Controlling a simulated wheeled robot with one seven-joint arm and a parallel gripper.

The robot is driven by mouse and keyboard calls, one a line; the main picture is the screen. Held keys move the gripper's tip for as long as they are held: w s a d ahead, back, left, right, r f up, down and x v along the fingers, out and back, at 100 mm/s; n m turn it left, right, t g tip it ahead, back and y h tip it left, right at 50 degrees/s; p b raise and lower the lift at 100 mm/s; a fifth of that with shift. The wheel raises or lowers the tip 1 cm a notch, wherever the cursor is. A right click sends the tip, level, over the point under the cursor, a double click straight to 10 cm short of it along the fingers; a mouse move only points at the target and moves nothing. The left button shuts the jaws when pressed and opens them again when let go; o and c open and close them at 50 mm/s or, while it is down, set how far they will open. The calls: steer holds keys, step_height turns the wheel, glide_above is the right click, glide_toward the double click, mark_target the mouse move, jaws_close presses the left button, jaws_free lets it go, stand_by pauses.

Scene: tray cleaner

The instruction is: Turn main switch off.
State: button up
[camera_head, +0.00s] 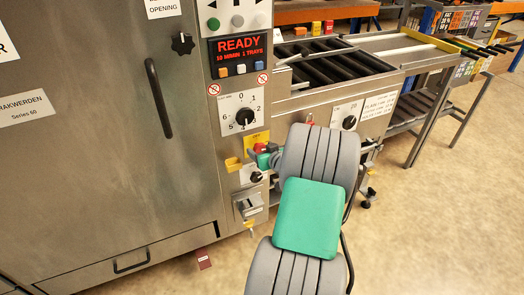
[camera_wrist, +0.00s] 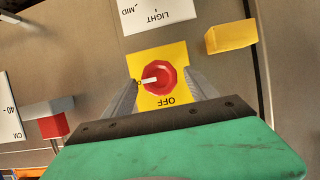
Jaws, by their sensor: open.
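The main switch is a red round knob (camera_wrist: 160,77) on a yellow plate (camera_wrist: 147,60), marked OFF, seen upside down in the wrist view. A white pointer on the knob points left in that view, while OFF stands below the knob. My gripper (camera_wrist: 161,80) is open, with one finger on each side of the knob. I cannot tell whether either finger touches it. In the head view the yellow plate (camera_head: 257,138) shows on the machine's front, with my gripper (camera_head: 262,152) close in front of it and partly hidden by my arm.
A yellow block (camera_wrist: 231,37) sticks out beside the plate, and a red-ended grey part (camera_wrist: 50,121) juts out at the other side. A black dial (camera_head: 244,117) and a lit READY display (camera_head: 239,46) are above the switch. Open floor (camera_head: 430,230) lies at right.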

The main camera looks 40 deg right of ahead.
steer(key=c, duration=1.3)
